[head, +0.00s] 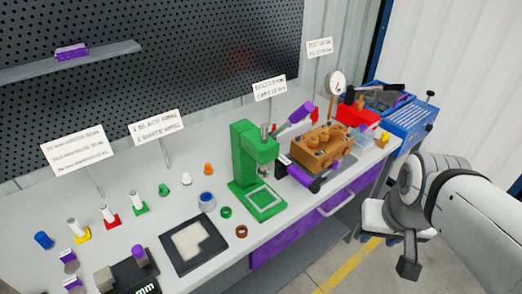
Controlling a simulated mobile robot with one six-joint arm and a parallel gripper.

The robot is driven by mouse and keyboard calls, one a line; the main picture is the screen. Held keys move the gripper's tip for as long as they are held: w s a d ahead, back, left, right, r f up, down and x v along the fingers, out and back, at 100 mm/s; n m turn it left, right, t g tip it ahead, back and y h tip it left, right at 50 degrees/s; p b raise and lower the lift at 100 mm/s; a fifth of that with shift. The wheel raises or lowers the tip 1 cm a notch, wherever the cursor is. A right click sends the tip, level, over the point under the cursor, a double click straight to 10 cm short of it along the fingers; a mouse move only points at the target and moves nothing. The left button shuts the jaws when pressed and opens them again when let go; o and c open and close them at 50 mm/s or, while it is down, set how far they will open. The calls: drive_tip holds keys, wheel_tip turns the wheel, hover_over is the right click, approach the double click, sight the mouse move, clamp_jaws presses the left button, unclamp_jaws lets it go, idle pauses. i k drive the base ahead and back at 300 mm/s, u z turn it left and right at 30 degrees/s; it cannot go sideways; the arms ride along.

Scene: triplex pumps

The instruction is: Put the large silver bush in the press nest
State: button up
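The green press (250,165) stands on the bench at mid-picture. Its base plate (263,202) carries a pale square outline, and no bush shows on it. I cannot tell which part is the large silver bush. Pale upright cylinders stand on yellow (72,228), red (107,214) and green (137,198) bases left of the press. A blue ring-shaped part with a pale centre (206,199) lies just left of the press. My gripper (390,235) hangs at the right, in front of the bench and well away from these parts; its finger opening is unclear.
A dark tray with a pale pad (192,243) lies at the bench front. Right of the press are a brown block (320,150), a dial gauge (337,83), a red box (358,113) and a blue toolbox (405,120). Sign cards stand behind. Small green and brown rings lie near the press.

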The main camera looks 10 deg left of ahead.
sight(263, 199)
drive_tip(key=z, duration=1.35)
drive_tip(key=k, duration=1.75)
drive_tip(key=u, duration=0.95)
drive_tip(key=i, duration=1)
